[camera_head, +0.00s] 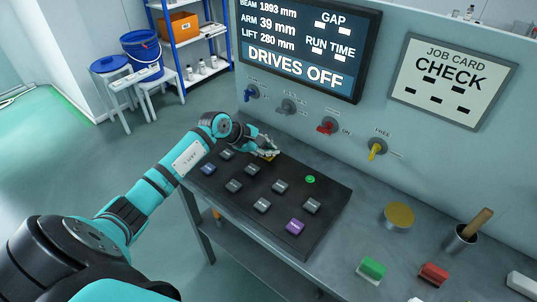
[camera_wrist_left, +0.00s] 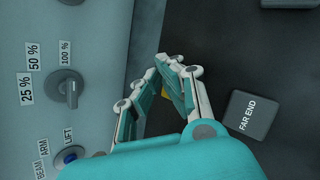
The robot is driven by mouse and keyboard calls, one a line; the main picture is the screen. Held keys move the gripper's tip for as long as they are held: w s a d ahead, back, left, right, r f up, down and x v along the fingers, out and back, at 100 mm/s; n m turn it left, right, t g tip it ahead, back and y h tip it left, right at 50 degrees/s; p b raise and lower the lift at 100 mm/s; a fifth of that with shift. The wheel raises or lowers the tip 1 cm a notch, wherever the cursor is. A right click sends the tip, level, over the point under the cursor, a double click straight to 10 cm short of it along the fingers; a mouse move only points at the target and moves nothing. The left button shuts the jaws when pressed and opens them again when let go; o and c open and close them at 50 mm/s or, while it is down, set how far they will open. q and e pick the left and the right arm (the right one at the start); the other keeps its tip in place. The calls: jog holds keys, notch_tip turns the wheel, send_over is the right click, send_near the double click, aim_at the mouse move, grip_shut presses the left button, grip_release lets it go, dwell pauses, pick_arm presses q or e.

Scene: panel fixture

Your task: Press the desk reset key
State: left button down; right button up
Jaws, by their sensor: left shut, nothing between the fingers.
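The dark key desk (camera_head: 270,193) lies on the bench below the upright panel. It carries several grey keys, a blue key (camera_head: 208,169), a purple key (camera_head: 295,227) and a round green button (camera_head: 310,179). Which one is the reset key I cannot read. My left gripper (camera_head: 270,153) is shut and empty over the desk's far left edge. A yellow key (camera_wrist_left: 165,93) shows partly behind its fingers in the left wrist view; whether they touch I cannot tell. A grey key marked FAR END (camera_wrist_left: 250,115) is beside the fingers. My right gripper is not in view.
A screen (camera_head: 305,45) reads DRIVES OFF. Below it are blue, grey, red (camera_head: 327,126) and yellow (camera_head: 377,147) knobs. A brass disc (camera_head: 398,216), a cup with a wooden handle (camera_head: 461,237), and green (camera_head: 373,269) and red blocks (camera_head: 433,274) stand to the right.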

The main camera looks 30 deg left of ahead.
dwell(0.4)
pick_arm(q)
jog(key=shift+r+p, duration=0.4)
jog(key=shift+r, duration=0.4)
jog(key=shift+r+p, duration=1.25)
jog(key=shift+r, duration=1.25)
